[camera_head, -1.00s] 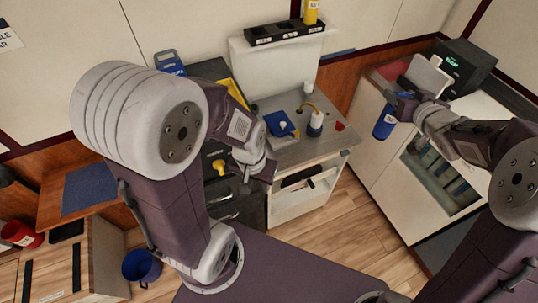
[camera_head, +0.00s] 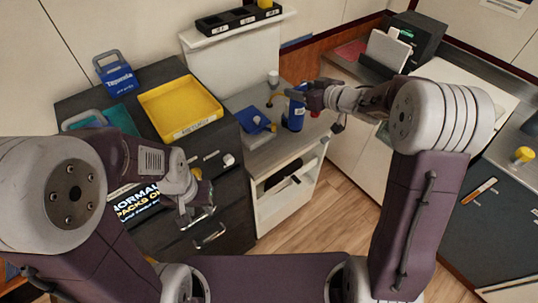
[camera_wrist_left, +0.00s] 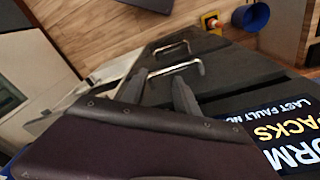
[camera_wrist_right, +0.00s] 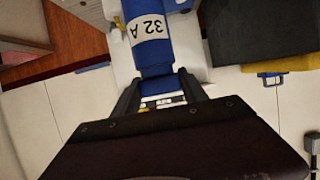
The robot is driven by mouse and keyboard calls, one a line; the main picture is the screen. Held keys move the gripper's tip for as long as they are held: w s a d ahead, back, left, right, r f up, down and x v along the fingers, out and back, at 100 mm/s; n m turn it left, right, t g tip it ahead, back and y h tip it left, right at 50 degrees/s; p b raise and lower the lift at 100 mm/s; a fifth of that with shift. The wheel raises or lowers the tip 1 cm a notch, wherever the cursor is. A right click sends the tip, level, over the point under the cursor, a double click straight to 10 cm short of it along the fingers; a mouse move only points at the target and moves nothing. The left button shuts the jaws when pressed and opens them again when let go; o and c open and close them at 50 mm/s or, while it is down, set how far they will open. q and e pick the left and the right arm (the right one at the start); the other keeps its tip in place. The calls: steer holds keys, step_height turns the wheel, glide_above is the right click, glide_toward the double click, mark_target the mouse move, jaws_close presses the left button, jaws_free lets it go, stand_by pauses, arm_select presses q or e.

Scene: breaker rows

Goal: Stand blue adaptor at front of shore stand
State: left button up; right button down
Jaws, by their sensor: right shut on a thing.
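The blue adaptor (camera_head: 293,115) is in my right gripper (camera_head: 306,96), upright in the head view. The right wrist view shows its blue body (camera_wrist_right: 152,62) with a white "32 A" label between the fingers (camera_wrist_right: 160,92). It is over the right part of the stand's grey top (camera_head: 262,150), which I take to be the shore stand; I cannot tell whether it touches. A blue box-like thing (camera_head: 254,121) is on the stand to its left. My left gripper (camera_head: 196,222) is open and empty in front of the dark cabinet; its fingers (camera_wrist_left: 160,92) show apart.
A white bottle-like thing (camera_head: 272,78) stands at the stand's back. A black rack (camera_head: 236,19) is on the ledge above. A yellow tray (camera_head: 181,108) lies on the dark cabinet at left. A white counter (camera_head: 468,88) is at right. Wooden floor (camera_head: 322,198) is open in front.

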steer(key=shift+f, duration=0.25)
steer(key=s+a+f+b, duration=0.4)
steer(key=a+f+b, duration=0.1)
steer(key=a+f, duration=0.6)
stand_by(0.3)
steer(key=shift+a+f, duration=0.1)
steer(key=c, duration=0.6)
jaws_free()
